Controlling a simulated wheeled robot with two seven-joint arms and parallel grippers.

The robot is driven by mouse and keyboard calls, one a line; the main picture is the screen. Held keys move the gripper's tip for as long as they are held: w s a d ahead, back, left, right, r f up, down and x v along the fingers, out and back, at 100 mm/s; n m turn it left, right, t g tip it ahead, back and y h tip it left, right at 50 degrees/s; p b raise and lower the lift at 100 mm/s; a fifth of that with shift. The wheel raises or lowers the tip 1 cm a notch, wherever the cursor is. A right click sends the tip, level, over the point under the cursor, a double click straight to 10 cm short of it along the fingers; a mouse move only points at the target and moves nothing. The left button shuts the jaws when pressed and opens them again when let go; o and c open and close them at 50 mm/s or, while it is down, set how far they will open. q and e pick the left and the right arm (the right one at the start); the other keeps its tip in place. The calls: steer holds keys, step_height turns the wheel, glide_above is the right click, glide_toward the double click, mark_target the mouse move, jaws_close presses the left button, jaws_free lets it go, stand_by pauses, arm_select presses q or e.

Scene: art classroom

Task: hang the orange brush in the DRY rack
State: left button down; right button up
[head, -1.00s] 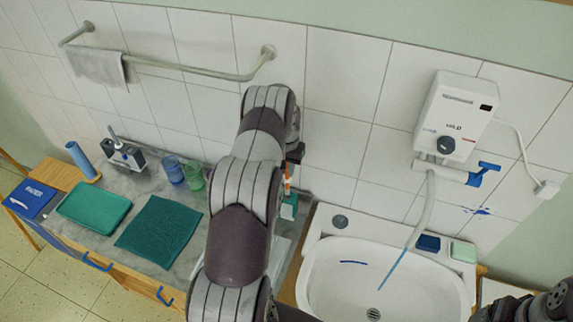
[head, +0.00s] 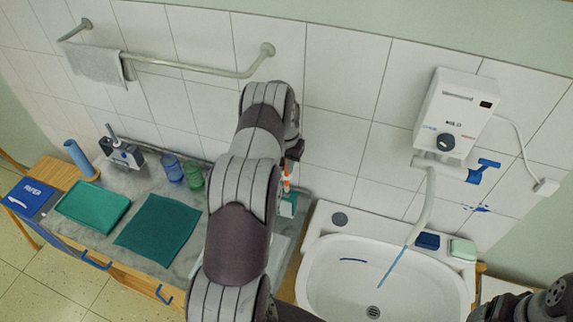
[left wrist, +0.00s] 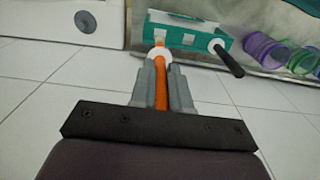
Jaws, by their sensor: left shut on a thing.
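The orange brush (left wrist: 160,92) is between the fingers of my left gripper (left wrist: 161,75), which is shut on its handle. A white collar on the brush is at the edge of a teal rack (left wrist: 206,38); I cannot tell whether it is seated or just in front. Another brush with a black handle (left wrist: 231,62) and white collar is in the same rack. In the head view the orange handle (head: 286,180) shows beside my left arm, above a bit of teal (head: 288,207). The arm hides most of the rack, and I cannot read its label.
A grey holder (head: 122,156) with a handle standing up, blue and green cups (head: 193,177), teal cloths (head: 158,232) and a blue cylinder (head: 80,158) are on the counter to the left. A sink (head: 320,290) and water heater (head: 452,120) are to the right.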

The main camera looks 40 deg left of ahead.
mark_target(286, 186)
arm_select(q)
steer(key=shift+f, duration=0.25)
stand_by(0.3)
steer(key=shift+f+b, duration=2.4)
steer(key=shift+f, duration=0.2)
steer(key=shift+f+b, duration=1.85)
steer(key=shift+f, duration=0.2)
